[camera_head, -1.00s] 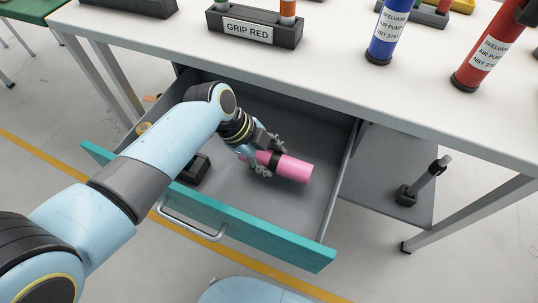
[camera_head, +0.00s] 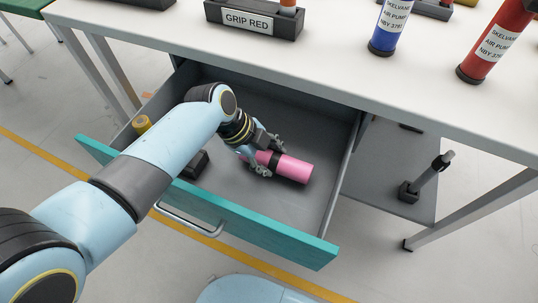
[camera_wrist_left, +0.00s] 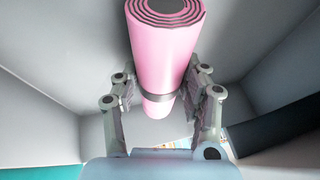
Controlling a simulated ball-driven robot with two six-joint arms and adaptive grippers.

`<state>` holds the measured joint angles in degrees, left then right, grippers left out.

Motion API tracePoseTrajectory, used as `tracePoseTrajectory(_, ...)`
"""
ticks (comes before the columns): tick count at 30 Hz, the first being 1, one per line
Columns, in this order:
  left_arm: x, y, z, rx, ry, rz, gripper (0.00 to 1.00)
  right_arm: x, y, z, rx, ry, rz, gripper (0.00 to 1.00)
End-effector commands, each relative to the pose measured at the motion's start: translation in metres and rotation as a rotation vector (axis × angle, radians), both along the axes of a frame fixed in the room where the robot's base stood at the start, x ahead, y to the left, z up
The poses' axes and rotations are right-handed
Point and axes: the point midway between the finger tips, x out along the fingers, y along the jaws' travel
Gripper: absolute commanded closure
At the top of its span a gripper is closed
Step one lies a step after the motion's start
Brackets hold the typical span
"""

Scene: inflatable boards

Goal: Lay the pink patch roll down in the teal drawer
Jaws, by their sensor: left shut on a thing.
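The pink patch roll (camera_head: 293,169) has a dark band around it and lies lengthwise inside the open teal drawer (camera_head: 240,233), low over or on its grey floor; I cannot tell if it touches. My left gripper (camera_head: 268,160) is shut on the roll near its band. In the left wrist view the roll (camera_wrist_left: 166,50) sits between the two fingers (camera_wrist_left: 160,100), its spiral end toward the top. My right gripper is not in view.
The drawer floor right of the pink roll is clear. On the white table (camera_head: 330,62) stand a "GRIP RED" holder (camera_head: 255,20), a blue pump (camera_head: 390,28) and a red pump (camera_head: 494,43).

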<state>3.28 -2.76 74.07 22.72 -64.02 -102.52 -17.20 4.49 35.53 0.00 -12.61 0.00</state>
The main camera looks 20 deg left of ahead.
Motion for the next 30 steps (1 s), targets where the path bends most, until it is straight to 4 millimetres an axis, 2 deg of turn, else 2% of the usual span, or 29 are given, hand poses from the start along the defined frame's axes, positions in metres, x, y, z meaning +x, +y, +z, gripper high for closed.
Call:
tracePoseTrajectory(6,0.000,0.000,-0.006,0.000,0.000,0.000,0.94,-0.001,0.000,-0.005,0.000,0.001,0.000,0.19)
tracePoseTrajectory(7,0.000,0.000,-0.006,0.000,0.000,0.000,0.54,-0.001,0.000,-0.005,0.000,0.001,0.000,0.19)
tracePoseTrajectory(13,0.000,0.000,-0.005,0.000,0.000,0.000,0.29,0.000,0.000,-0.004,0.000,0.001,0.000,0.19)
tracePoseTrajectory(23,-0.001,0.002,-0.002,0.000,0.000,0.000,0.29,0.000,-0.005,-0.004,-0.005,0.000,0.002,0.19)
tracePoseTrajectory(26,-0.003,0.007,0.009,0.001,-0.003,0.000,0.29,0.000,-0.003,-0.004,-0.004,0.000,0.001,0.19)
tracePoseTrajectory(30,-0.009,0.018,0.033,0.003,-0.004,0.000,0.29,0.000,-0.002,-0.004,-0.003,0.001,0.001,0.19)
